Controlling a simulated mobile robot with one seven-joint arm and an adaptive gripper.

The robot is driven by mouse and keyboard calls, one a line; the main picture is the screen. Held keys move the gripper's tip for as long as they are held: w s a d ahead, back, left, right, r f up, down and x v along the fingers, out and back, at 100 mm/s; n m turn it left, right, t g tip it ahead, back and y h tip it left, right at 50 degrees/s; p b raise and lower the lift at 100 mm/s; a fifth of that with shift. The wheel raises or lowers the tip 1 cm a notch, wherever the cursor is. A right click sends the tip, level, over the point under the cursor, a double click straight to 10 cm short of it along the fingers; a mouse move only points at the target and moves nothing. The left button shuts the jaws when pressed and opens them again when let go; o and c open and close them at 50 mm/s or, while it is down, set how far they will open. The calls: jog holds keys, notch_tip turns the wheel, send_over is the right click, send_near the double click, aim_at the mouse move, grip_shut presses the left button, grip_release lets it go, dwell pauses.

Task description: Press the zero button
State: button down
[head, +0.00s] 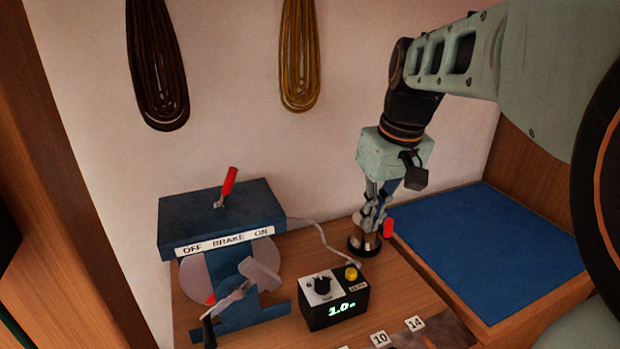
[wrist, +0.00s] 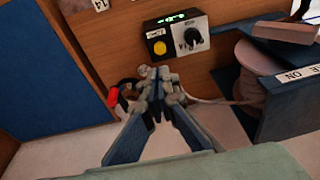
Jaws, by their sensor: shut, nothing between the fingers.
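The counter box (head: 334,301) is a small black box on the wooden bench, with a lit green display reading about 1.0. A yellow round button (head: 351,273) sits on its top, at the right, with a small label too small to read. The button also shows in the wrist view (wrist: 159,47), left of the black knob (wrist: 193,37). My gripper (head: 371,216) is shut and empty, pointing down behind and to the right of the box. In the wrist view its fingertips (wrist: 157,88) appear just below the button in the picture, apart from it.
A blue winder with a brake lever (head: 228,182) stands left of the box. A red-handled device (head: 388,228) with a dark round base is close beside my gripper. A cable runs behind the box. A blue-lined tray (head: 490,250) lies right. Coiled lines (head: 300,60) hang on the wall.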

aim_at(353, 273)
jog(key=shift+f, duration=0.1)
jog(key=b+x, duration=0.1)
jog(key=x, duration=1.3)
jog(key=shift+b+x, duration=0.75)
jog(key=shift+x, duration=0.2)
jog(key=shift+s, duration=0.25)
jog(key=shift+r+p, duration=0.35)
jog(key=p+v, duration=0.3)
jog(key=v, duration=1)
jog(key=shift+r, duration=0.25)
jog(key=shift+d, duration=0.15)
